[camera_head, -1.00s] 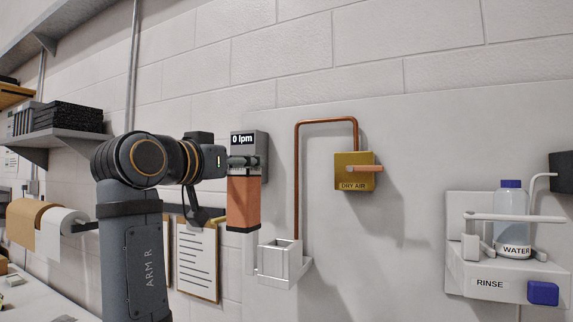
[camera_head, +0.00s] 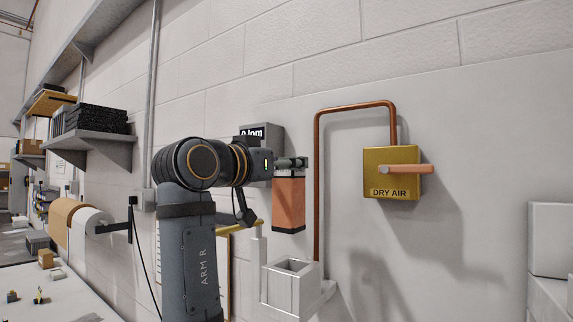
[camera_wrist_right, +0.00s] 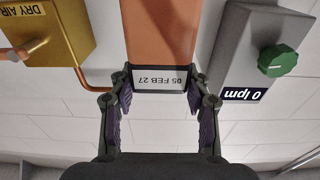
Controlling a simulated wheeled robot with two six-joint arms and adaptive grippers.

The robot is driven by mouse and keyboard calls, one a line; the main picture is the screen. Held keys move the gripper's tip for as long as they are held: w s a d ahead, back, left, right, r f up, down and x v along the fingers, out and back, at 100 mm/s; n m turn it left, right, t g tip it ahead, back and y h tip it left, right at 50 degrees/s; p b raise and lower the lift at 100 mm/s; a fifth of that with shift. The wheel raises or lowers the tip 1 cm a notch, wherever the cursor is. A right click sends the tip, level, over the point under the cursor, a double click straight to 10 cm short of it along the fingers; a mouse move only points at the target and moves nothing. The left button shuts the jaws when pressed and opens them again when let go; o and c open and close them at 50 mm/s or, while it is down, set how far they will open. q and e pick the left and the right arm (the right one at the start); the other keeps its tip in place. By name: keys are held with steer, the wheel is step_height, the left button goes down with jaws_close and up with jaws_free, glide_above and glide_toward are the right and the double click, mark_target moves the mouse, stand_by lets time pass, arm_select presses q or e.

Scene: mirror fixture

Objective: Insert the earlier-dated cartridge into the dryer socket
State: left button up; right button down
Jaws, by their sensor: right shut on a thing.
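My right gripper (camera_wrist_right: 160,108) is shut on an orange cartridge (camera_head: 288,204). Its date label, upside down in the right wrist view, reads 05 FEB 27 (camera_wrist_right: 160,79). In the head view the cartridge hangs upright from the gripper (camera_head: 291,164), above and apart from a white open-topped socket (camera_head: 290,288) on the wall panel. A copper pipe (camera_head: 317,190) runs from behind the socket up to the yellow DRY AIR box (camera_head: 379,183) with an orange lever (camera_head: 412,169). My left gripper is in neither view.
A grey meter box (camera_wrist_right: 262,50) reading 0 lpm, with a green knob (camera_wrist_right: 277,61), is close beside the cartridge. A paper roll (camera_head: 92,224) and shelf (camera_head: 95,142) are at the left.

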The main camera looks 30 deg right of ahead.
mark_target(282, 195)
steer(key=shift+d+f, duration=0.15)
steer(key=shift+d, duration=0.1)
steer(key=shift+w+d+f+b, duration=0.15)
steer(key=shift+d+f+b, duration=0.2)
steer(key=shift+f+b, duration=0.15)
steer(key=shift+w+d+f+b, duration=0.15)
steer(key=shift+d+f+b, duration=0.25)
steer(key=shift+f, duration=0.15)
steer(key=f+b, duration=0.1)
steer(key=a+f+b, duration=0.1)
steer(key=shift+s+f, duration=0.1)
steer(key=shift+f, duration=0.2)
steer(key=shift+f+b, duration=0.45)
steer(key=shift+b, duration=0.2)
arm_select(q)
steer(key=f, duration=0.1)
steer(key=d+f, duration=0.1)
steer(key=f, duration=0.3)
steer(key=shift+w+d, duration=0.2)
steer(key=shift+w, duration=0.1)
arm_select(e)
steer(key=shift+d+f, duration=0.1)
steer(key=shift+d, duration=0.1)
steer(key=shift+a, duration=0.15)
